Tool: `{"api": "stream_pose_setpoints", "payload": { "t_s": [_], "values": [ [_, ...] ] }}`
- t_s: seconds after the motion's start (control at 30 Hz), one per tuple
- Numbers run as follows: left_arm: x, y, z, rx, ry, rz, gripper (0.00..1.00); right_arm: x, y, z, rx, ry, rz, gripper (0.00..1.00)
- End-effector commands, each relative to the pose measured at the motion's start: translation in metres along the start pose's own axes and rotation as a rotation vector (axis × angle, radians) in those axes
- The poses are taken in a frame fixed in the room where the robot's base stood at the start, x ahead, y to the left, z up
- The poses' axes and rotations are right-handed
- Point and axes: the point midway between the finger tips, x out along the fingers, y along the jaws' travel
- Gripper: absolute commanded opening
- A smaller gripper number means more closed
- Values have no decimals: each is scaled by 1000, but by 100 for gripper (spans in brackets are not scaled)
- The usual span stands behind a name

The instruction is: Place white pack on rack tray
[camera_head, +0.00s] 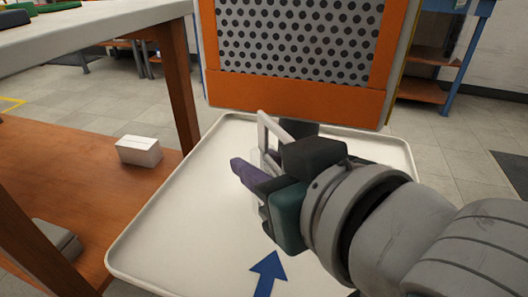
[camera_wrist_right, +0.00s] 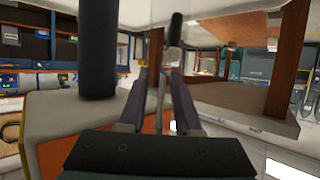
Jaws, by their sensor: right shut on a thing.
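A small white pack (camera_head: 139,150), box-shaped, lies on the wooden lower shelf at the left in the head view. A white tray (camera_head: 165,240) with a raised rim and a blue arrow fills the lower middle; I cannot tell whether it is the rack tray. My right gripper (camera_head: 250,170) is over this tray, apart from the pack. Its fingers (camera_wrist_right: 162,95) are close together in the wrist view, shut on a narrow pale thing (camera_wrist_right: 162,90) that is mostly hidden. I cannot tell what that thing is. My left gripper is not in view.
An orange panel with a perforated grey face (camera_head: 300,45) stands behind the tray, above a dark post (camera_wrist_right: 97,50). A wooden table leg (camera_head: 175,85) stands between shelf and tray. A grey item (camera_head: 60,240) lies on the shelf. The tray's left part is bare.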

Motion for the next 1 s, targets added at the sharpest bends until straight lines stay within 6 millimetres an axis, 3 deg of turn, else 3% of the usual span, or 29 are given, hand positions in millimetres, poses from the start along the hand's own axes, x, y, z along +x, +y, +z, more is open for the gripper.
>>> {"api": "stream_pose_setpoints", "payload": {
  "t_s": [0.03,0.2,0.4,0.6,1.0],
  "values": [
    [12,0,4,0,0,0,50,6,0,15,0,-2,0,0],
    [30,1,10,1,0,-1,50,18,0,45,0,-2,0,0],
    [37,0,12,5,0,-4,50,24,0,59,0,0,-1,0],
    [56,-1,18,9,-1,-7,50,36,0,88,0,-3,0,0],
    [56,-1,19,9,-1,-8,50,37,0,91,0,0,-1,0]
  ]
}}
